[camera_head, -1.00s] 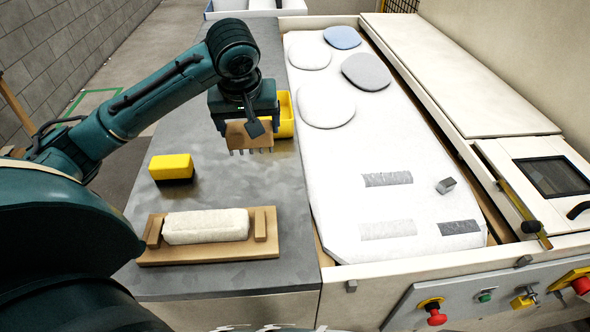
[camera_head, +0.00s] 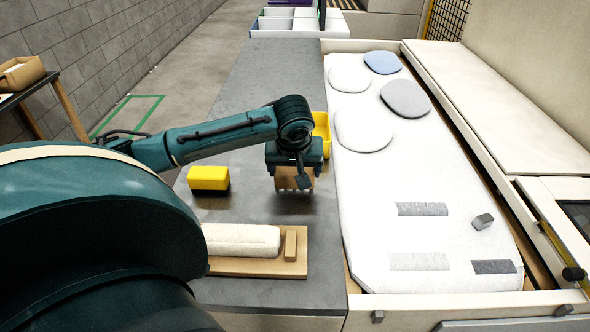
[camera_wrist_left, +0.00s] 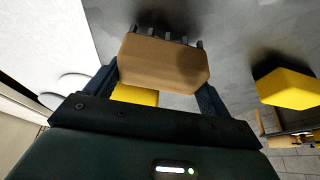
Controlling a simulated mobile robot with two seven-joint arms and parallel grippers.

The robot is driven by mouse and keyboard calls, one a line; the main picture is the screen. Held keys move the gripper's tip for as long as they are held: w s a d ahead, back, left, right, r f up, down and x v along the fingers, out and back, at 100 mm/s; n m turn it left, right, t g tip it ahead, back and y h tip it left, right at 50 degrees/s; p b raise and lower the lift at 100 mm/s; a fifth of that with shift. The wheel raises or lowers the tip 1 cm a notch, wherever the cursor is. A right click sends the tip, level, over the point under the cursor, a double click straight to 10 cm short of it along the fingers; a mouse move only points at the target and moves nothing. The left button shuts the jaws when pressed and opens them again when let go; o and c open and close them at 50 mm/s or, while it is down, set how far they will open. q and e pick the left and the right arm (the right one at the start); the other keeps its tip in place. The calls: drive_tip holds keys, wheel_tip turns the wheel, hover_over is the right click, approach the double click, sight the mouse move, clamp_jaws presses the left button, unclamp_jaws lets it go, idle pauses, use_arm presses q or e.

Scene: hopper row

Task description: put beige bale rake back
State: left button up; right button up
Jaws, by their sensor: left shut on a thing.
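The beige bale rake (camera_head: 296,178) has a tan block body and a row of dark teeth that point down. My left gripper (camera_head: 294,168) is shut on it, over the grey worktop. In the left wrist view the rake (camera_wrist_left: 165,62) sits between the two fingers of the gripper (camera_wrist_left: 160,85), teeth at its far side. The teeth are close to the worktop; I cannot tell whether they touch it. A yellow bin (camera_head: 321,135) stands just behind the gripper, partly hidden by it. My right gripper is not in view.
A yellow and black block (camera_head: 209,179) stands left of the rake. A wooden board (camera_head: 262,268) with a white bale (camera_head: 241,240) lies in front, partly behind my arm. The white bed (camera_head: 400,190) at right carries round pads and grey strips. Worktop behind the bin is clear.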

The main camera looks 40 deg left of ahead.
use_arm(q)
drive_tip(key=shift+f, duration=0.35)
drive_tip(key=shift+f, duration=0.15)
drive_tip(key=o, duration=1)
drive_tip(key=shift+c, duration=0.2)
drive_tip(key=v, duration=1.2)
